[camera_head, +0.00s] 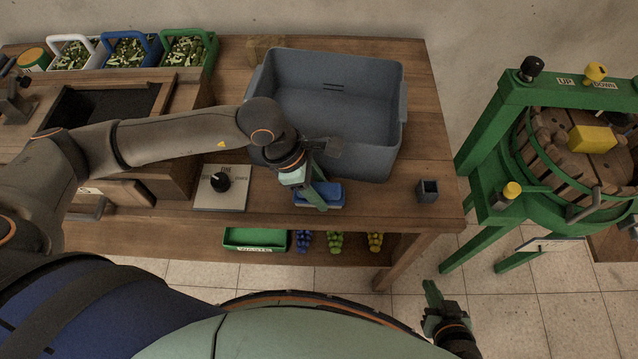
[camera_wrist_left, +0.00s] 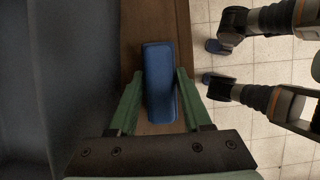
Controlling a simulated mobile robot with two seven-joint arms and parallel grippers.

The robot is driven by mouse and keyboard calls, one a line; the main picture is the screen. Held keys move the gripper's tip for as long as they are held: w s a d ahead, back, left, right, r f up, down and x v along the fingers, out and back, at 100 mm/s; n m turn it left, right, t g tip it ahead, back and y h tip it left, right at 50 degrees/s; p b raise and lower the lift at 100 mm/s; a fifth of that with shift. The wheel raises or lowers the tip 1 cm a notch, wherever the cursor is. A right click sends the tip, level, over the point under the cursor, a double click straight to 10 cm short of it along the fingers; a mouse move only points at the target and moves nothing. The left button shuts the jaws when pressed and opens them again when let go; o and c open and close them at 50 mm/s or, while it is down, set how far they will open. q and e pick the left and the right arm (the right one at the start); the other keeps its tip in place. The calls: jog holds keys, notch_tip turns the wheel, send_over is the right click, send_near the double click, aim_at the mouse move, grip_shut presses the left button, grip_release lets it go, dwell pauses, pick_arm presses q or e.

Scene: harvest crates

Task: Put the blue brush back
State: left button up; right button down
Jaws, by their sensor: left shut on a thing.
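The blue brush (camera_head: 327,194) is at the front edge of the wooden table, just in front of the large grey crate. My left gripper (camera_head: 316,193) is shut on it, with its green fingers on either side. In the left wrist view the brush (camera_wrist_left: 159,82) shows as a long blue block between the fingertips (camera_wrist_left: 160,78). Its underside is hidden, and I cannot tell whether it touches the table. My right gripper (camera_head: 434,302) hangs low over the floor at the bottom right, and its jaw opening is not clear.
The grey crate (camera_head: 397,125) stands behind my left gripper. A small grey holder (camera_head: 427,191) stands right of the brush. A dial plate (camera_head: 221,199) lies to the left. A green tray (camera_head: 255,240) sits on the lower shelf. A green press (camera_head: 484,185) stands far right.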

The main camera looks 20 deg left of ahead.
pick_arm(q)
jog(key=shift+f+b, duration=0.3)
jog(key=o, duration=1.2)
jog(key=shift+r, duration=0.1)
jog(key=shift+r+p, duration=0.15)
jog(key=shift+p, duration=0.3)
jog(key=v, duration=0.6)
jog(key=b+v, duration=0.1)
jog(key=v, duration=0.5)
jog(key=shift+w+r, duration=0.15)
jog(key=shift+w, duration=0.05)
